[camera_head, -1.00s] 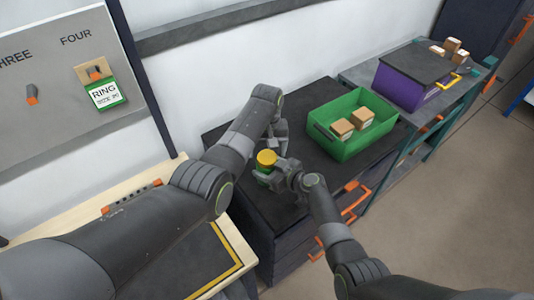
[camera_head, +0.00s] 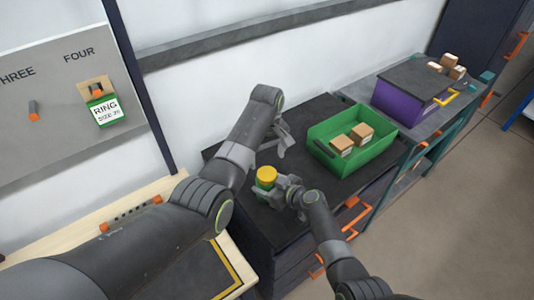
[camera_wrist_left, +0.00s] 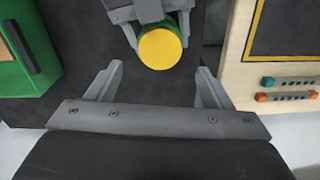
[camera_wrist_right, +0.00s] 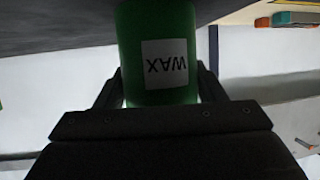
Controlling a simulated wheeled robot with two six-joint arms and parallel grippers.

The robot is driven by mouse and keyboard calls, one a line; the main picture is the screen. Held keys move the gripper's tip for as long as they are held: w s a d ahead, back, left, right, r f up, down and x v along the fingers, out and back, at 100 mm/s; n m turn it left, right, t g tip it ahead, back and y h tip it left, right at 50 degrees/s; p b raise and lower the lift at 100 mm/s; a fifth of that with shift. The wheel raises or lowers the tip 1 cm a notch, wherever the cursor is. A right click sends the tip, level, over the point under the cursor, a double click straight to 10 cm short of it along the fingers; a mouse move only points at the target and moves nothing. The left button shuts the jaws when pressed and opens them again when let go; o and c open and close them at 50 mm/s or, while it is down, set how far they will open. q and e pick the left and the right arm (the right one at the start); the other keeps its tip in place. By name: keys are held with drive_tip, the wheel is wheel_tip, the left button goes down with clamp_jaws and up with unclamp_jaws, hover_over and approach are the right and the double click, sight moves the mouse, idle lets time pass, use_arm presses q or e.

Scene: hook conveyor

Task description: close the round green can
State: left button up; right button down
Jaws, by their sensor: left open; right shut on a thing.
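The round green can (camera_head: 262,187) has a yellow lid (camera_head: 266,174) on its top and stands upright at the dark cabinet's near left part. The right wrist view shows its green side (camera_wrist_right: 160,25) with a white WAX label. My right gripper (camera_head: 277,189) is shut on the can's body from the side. My left gripper (camera_head: 281,148) is open and empty, behind and apart from the can. In the left wrist view the lid (camera_wrist_left: 160,48) lies ahead of the open fingers (camera_wrist_left: 160,82). Whether the lid is tight cannot be told.
A green bin (camera_head: 337,166) with two cardboard boxes stands right of the can on the dark cabinet top (camera_head: 306,200). A purple bin (camera_head: 398,103) stands on a bench farther right. A wooden table (camera_head: 80,240) is at left. Dark top between can and bin is clear.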

sight(267, 174)
use_arm(q)
drive_tip(key=shift+r+n, duration=0.45)
drive_tip(key=shift+n, duration=0.35)
drive_tip(key=shift+f, duration=4.05)
drive_tip(key=c, duration=1)
drive_tip(key=m, duration=0.6)
drive_tip(key=shift+m, duration=0.3)
